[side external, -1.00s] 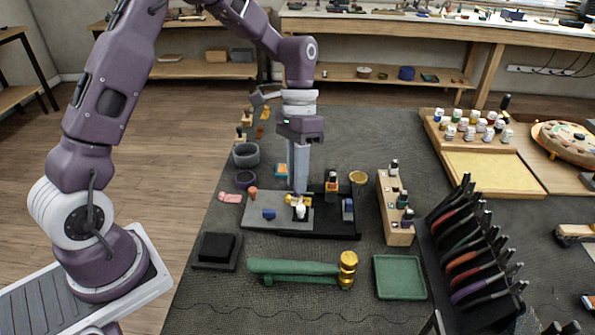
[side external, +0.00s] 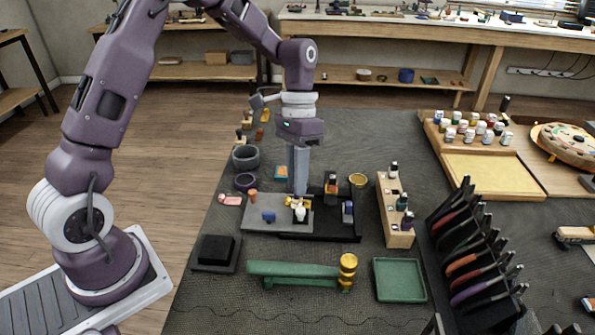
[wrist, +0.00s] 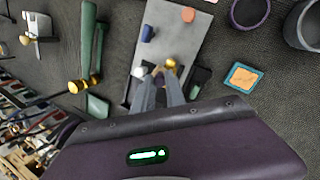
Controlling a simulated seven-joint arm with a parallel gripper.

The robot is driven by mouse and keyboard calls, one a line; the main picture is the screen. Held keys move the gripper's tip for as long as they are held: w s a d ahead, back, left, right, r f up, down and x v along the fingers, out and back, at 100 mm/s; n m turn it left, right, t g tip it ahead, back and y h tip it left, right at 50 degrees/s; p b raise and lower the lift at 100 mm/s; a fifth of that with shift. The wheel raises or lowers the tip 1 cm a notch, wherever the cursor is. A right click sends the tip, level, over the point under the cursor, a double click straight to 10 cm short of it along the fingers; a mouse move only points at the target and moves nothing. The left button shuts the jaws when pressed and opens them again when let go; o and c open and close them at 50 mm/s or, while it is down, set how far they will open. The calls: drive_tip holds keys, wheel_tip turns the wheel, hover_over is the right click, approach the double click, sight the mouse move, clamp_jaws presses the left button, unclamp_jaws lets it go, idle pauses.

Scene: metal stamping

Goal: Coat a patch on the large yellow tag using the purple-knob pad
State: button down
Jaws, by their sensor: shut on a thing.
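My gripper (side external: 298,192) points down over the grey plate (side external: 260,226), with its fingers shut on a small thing. The fingertips (wrist: 160,80) hide most of what they hold, so I cannot make out a purple knob there. Gold-yellow metal (side external: 291,202) shows at the fingertips and beside them in the wrist view (wrist: 171,65). I cannot tell whether this is the large yellow tag. A pale rounded knob (side external: 299,214) stands close by, also in the wrist view (wrist: 138,72). A small blue piece (side external: 268,217) lies on the plate, left of the gripper.
A black stand (side external: 331,204) with bottles adjoins the plate's right side. A wooden bottle rack (side external: 394,234) and gold cup (side external: 357,180) stand further right. In front are a green bar (side external: 295,269), green tray (side external: 400,281) and black block (side external: 215,249). A grey bowl (side external: 245,158) stands behind.

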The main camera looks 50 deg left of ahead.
drive_tip(key=shift+w+a, duration=1.1)
drive_tip(key=shift+a, duration=0.1)
drive_tip(key=shift+d, duration=0.15)
drive_tip(key=d, duration=0.1)
drive_tip(key=s+d, duration=0.1)
drive_tip(key=d, duration=0.1)
drive_tip(key=shift+s+d, duration=0.1)
drive_tip(key=shift+s, duration=0.05)
drive_tip(key=shift+w+a, duration=1.2)
